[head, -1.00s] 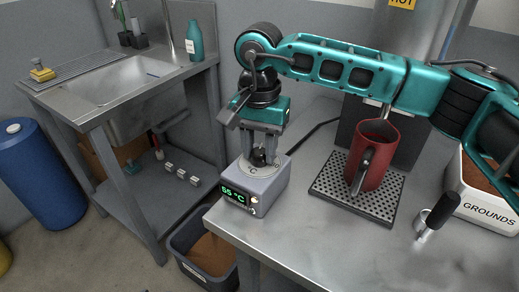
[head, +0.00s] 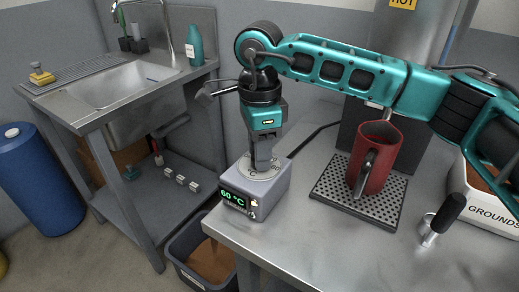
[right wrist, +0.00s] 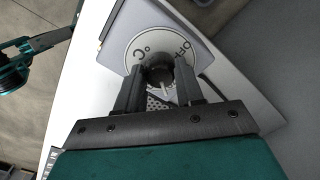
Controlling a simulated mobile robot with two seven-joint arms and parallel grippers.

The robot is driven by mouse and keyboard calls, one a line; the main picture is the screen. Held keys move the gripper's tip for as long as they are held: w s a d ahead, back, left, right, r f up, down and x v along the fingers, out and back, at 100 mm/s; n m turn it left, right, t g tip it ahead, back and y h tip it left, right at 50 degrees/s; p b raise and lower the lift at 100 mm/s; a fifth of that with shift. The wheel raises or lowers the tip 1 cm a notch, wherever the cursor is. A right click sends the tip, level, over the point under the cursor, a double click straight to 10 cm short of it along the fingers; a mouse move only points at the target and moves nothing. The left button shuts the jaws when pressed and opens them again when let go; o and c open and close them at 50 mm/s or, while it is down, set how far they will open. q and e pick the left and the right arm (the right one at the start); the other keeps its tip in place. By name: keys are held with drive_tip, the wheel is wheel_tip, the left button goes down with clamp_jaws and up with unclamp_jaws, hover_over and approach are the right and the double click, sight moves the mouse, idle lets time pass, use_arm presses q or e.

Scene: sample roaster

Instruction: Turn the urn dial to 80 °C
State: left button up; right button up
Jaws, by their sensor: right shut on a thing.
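The urn dial unit is a grey box (head: 268,200) at the left front corner of the steel counter. Its green display (head: 233,198) reads 60 °C. My right gripper (head: 264,168) points down onto the top of the box and is shut on the dial knob. In the right wrist view, the dark round knob (right wrist: 159,74) sits between the two fingers of the gripper (right wrist: 158,92). The pale dial plate (right wrist: 140,47) around it shows "°C" and "OFF". In the head view the gripper hides the knob.
A red mug (head: 374,160) stands on a perforated drip tray (head: 330,190) to the right, under my right arm. A dark-handled tool (head: 447,213) and a white grounds box (head: 490,214) are further right. A bin (head: 176,255) stands on the floor below the counter.

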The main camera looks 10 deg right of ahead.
drive_tip(key=m, duration=0.4)
drive_tip(key=shift+m, duration=2.2)
drive_tip(key=o, duration=1)
drive_tip(key=shift+o, duration=0.2)
drive_tip(key=shift+r, duration=0.1)
wheel_tip(320, 180, up, 13)
drive_tip(key=p, duration=0.1)
